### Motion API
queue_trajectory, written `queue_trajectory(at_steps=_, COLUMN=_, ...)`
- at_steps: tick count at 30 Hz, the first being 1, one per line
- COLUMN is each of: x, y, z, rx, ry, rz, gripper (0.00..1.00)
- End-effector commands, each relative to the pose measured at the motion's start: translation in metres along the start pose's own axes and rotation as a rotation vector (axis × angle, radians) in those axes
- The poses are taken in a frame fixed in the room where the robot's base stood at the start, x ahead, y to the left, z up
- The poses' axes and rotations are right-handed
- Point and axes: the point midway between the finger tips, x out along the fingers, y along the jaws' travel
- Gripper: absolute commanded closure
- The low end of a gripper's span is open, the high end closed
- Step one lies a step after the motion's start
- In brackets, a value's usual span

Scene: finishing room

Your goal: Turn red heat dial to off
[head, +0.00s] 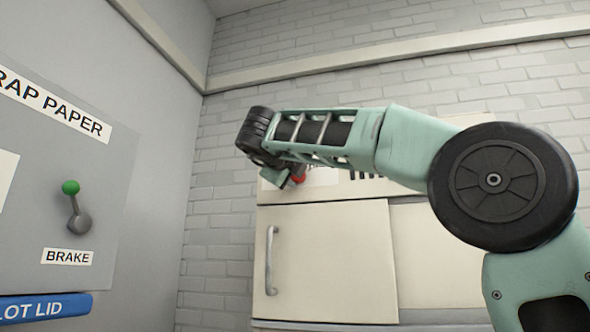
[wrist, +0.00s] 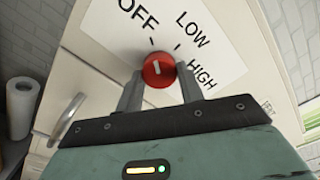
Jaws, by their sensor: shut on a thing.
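The red heat dial (wrist: 158,70) sits on a white label plate (wrist: 215,45) marked OFF, LOW and HIGH. Its short white mark points up and slightly left in the wrist view, roughly toward the tick by OFF. My gripper (wrist: 160,73) is shut on the dial, one finger on each side.
The dial is on the front of a cream cabinet (head: 335,265) with a metal handle (head: 271,260) below. A grey panel (head: 100,180) with a green-knobbed BRAKE lever (head: 75,205) stands at left. A paper roll (wrist: 20,107) stands at the wrist view's left.

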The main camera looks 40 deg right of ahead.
Motion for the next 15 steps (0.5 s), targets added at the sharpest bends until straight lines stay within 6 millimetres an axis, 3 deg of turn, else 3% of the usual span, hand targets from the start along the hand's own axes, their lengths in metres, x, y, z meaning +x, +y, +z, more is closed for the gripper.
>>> queue_trajectory(at_steps=15, x=-0.0004, y=0.0000, z=0.0005, rx=-0.086, ry=-0.002, rz=0.000, gripper=0.85)
